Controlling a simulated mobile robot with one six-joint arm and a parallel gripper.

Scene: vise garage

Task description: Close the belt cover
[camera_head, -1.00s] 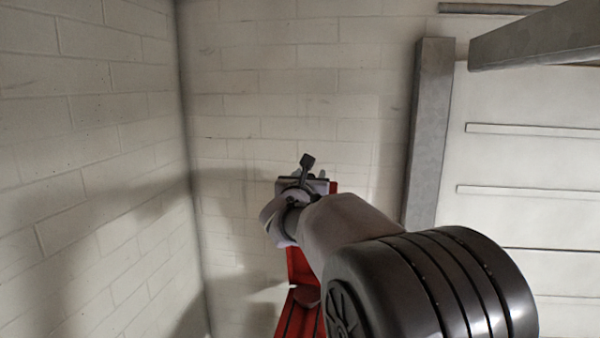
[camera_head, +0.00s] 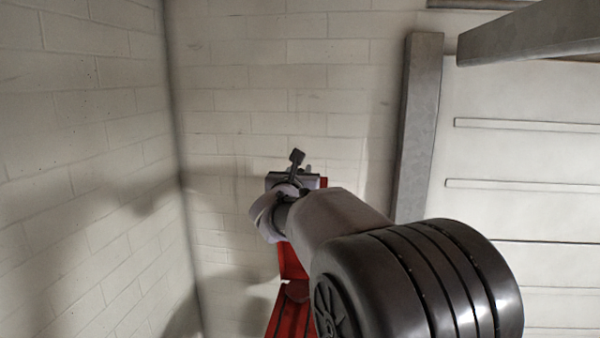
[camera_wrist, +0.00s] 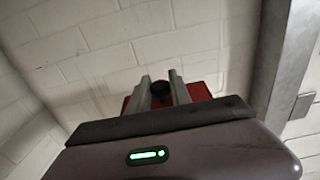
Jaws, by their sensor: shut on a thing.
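My gripper (camera_wrist: 163,88) shows its two grey fingers in the wrist view, shut on a small dark round piece (camera_wrist: 161,91). The red part behind and beside the fingers (camera_wrist: 201,91) appears to be the belt cover; its outline is mostly hidden. In the head view, a sliver of red (camera_head: 323,182) shows beside my gripper's wrist, and more of the red machine (camera_head: 291,264) shows below it. I cannot tell the cover's angle.
A pale block wall (camera_head: 250,100) stands behind the machine, and another wall (camera_head: 80,150) runs along the left. A grey upright post (camera_head: 418,130) and a ribbed pale panel (camera_head: 520,160) are at the right. A grey beam (camera_head: 530,32) crosses the upper right.

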